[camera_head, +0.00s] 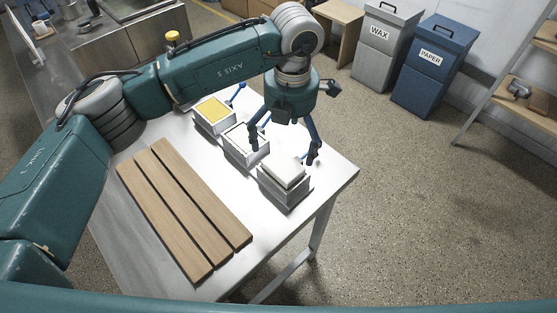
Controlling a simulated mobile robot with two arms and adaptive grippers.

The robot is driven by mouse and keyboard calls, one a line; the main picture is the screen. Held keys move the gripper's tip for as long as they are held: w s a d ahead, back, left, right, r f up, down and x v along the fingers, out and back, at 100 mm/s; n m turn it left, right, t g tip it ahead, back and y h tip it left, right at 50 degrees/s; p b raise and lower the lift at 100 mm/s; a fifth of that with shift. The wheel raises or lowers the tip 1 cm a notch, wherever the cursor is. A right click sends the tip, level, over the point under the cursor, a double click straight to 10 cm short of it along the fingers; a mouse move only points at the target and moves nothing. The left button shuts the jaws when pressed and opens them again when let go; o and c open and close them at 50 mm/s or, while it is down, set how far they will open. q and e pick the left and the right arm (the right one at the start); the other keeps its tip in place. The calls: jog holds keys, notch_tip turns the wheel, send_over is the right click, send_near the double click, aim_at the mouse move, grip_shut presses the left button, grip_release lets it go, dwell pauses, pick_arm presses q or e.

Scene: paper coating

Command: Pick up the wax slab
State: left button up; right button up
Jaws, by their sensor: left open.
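Three small grey-white boxes stand in a row on the white table (184,140). The nearest box (284,193) holds a thick off-white slab (284,171), which looks like the wax slab. The middle box (246,153) has pale contents, partly hidden by a finger. The far box (215,126) holds something flat and yellow (214,113). My left gripper (283,157) points down with its fingers spread, one by the middle box and one by the far right side of the off-white slab. It is open and empty. Contact with the slab cannot be told. My right gripper is not in view.
A slatted wooden board (186,208) lies on the table, left of the boxes. Blue-handled tools lie partly hidden behind the boxes. A grey WAX bin (382,60) and a blue PAPER bin (428,80) stand on the floor beyond. The table's right corner is clear.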

aim_at(285, 163)
pick_arm(q)
notch_tip(285, 163, down, 2)
jog(key=shift+a+f+p, duration=0.1)
jog(key=shift+f+p, duration=0.15)
jog(key=shift+p, duration=0.05)
jog(key=shift+f, duration=0.35)
notch_tip(285, 163, down, 3)
jog(key=p, duration=0.2)
jog(key=shift+r+p, duration=0.15)
jog(key=shift+p, duration=0.25)
notch_tip(285, 163, down, 2)
jog(key=shift+w+a+f, duration=0.1)
jog(key=shift+w, duration=0.05)
jog(key=shift+f, duration=0.2)
jog(key=c, duration=1.7)
jog(key=shift+w+r, duration=0.1)
jog(key=shift+c, duration=0.2)
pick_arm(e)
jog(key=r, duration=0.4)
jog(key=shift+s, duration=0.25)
